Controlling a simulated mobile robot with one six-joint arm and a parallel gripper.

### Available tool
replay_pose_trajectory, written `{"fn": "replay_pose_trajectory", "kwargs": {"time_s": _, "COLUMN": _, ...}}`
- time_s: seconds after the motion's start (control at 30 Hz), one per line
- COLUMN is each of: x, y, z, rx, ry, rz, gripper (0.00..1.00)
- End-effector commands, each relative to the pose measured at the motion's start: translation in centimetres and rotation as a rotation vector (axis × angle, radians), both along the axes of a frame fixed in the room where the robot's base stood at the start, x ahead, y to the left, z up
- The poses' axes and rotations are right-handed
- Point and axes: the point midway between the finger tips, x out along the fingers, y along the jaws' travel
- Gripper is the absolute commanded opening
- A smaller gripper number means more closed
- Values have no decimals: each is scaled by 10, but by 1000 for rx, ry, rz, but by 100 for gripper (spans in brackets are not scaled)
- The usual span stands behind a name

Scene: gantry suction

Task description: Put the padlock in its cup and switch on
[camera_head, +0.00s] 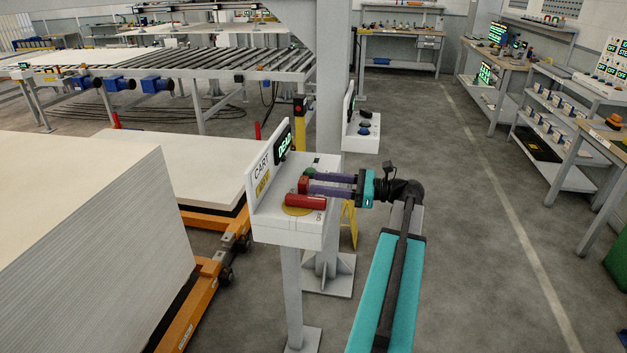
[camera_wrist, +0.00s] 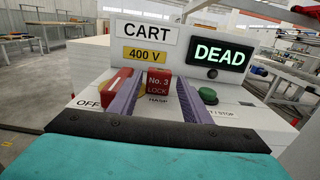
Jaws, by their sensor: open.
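The red padlock (camera_wrist: 158,82), marked "No. 3 LOCK", stands at the HASP label on the white CART box (camera_head: 275,229). It also shows as a small red block in the head view (camera_head: 303,185). My gripper (camera_head: 312,183) reaches in from the right and is open, its purple fingers on either side of the padlock in the wrist view (camera_wrist: 155,92). The red switch handle (camera_head: 305,201) lies on a yellow disc; in the wrist view it is by the OFF label. The padlock's shackle is hidden. I cannot make out a cup.
A green button (camera_wrist: 207,96) is right of the padlock. The lit display (camera_wrist: 219,54) reads DEAD. A grey column (camera_head: 332,90) stands behind the box, with another control box (camera_head: 361,133) on it. Stacked sheets (camera_head: 95,250) are left; the floor at right is open.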

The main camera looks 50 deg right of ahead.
Motion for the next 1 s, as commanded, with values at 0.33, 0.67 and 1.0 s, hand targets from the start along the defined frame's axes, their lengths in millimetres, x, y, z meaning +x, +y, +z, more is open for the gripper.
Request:
{"fn": "replay_pose_trajectory", "kwargs": {"time_s": 0.33, "x": 7, "y": 4, "z": 0, "rx": 0, "ry": 0, "rz": -1, "gripper": 44}}
{"fn": "replay_pose_trajectory", "kwargs": {"time_s": 0.67, "x": 17, "y": 12, "z": 4, "rx": 0, "ry": 0, "rz": 3, "gripper": 44}}
{"fn": "replay_pose_trajectory", "kwargs": {"time_s": 1.0, "x": 48, "y": 31, "z": 5, "rx": -1, "ry": -1, "rz": 2, "gripper": 44}}
